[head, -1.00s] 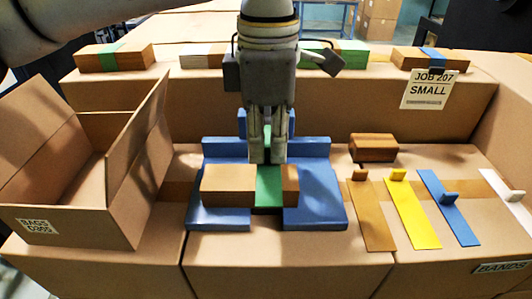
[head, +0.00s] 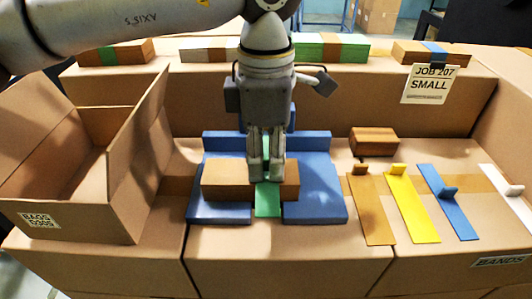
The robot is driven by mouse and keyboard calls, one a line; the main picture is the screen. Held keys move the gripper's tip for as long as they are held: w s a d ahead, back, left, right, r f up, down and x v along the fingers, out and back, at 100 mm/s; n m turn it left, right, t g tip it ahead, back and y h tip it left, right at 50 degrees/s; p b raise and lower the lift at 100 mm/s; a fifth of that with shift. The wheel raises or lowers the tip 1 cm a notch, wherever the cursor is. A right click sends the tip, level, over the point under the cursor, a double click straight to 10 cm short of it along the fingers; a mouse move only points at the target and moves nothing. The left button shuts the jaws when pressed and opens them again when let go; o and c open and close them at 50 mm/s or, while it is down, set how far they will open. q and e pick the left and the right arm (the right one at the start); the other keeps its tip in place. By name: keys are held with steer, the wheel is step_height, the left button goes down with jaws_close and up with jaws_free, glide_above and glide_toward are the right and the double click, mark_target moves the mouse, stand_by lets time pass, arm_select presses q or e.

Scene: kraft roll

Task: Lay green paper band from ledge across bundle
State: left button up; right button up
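The brown bundle (head: 225,180) sits in the blue jig (head: 320,190) at the middle. The green paper band (head: 268,207) shows below my gripper, at the bundle's front and down into the jig's gap. My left gripper (head: 266,180) points straight down over the bundle, its fingertips near the bundle's front edge. Its fingers are near each other with a thin strip of green between them. Whether they hold the band is not clear. The gripper hides the band's middle and far part. My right gripper is not in view.
An open carton (head: 75,170) stands on the left. Brown (head: 370,210), yellow (head: 412,205), blue (head: 447,205) and white (head: 510,197) bands lie on the right. A brown block (head: 374,141) lies behind them. Banded bundles line the back ledge (head: 350,85).

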mark_target(266, 170)
arm_select(q)
step_height(266, 170, up, 12)
steer(key=shift+r+b, duration=0.15)
steer(key=shift+b, duration=0.2)
stand_by(0.5)
